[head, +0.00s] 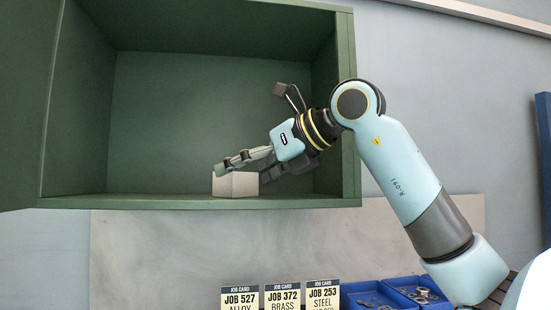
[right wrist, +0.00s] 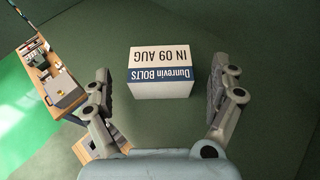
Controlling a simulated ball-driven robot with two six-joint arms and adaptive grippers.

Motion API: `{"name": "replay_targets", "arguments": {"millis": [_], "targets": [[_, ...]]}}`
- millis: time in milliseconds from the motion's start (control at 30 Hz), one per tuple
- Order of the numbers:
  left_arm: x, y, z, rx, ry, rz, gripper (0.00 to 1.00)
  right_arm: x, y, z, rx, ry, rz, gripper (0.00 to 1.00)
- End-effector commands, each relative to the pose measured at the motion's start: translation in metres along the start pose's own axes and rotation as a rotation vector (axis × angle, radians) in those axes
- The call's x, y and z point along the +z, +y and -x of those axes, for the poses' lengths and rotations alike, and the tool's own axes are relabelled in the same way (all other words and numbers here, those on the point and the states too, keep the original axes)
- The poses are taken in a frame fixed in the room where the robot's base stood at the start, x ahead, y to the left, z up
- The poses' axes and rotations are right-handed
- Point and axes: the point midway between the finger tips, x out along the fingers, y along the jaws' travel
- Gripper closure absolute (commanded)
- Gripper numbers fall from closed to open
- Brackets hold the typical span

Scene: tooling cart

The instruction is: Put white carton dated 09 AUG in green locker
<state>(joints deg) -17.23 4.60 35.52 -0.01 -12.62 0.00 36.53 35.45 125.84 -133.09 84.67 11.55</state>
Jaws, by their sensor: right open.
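The white carton (head: 236,184) stands on the floor of the green locker (head: 200,201), near its front edge and right of the middle. In the right wrist view the carton (right wrist: 160,72) shows a blue band reading Dunrevin BOLTS and the text IN 09 AUG, upside down in the picture. My right gripper (head: 245,168) reaches into the locker from the right. In the right wrist view its fingers (right wrist: 163,95) are spread wide with the carton between and beyond them, apart from both. In the head view the fingers partly cover the carton. My left gripper is not in view.
The locker's door (head: 28,110) stands open at the left. Job cards (head: 282,297) and blue trays of metal parts (head: 375,297) are below the locker. The locker's left half is empty. A wooden bench with objects (right wrist: 60,85) shows far off in the right wrist view.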

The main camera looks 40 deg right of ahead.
Motion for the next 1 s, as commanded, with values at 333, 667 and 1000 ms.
{"name": "replay_targets", "arguments": {"millis": [333,667,1000], "targets": [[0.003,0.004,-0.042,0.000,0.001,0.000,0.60,-0.005,-0.002,0.063,-0.009,0.000,0.007,0.08],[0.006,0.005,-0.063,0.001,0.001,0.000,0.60,-0.003,0.000,0.101,-0.003,0.001,0.003,0.08],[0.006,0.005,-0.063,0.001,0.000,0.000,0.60,-0.001,0.001,0.105,0.000,0.002,0.000,0.08]]}}
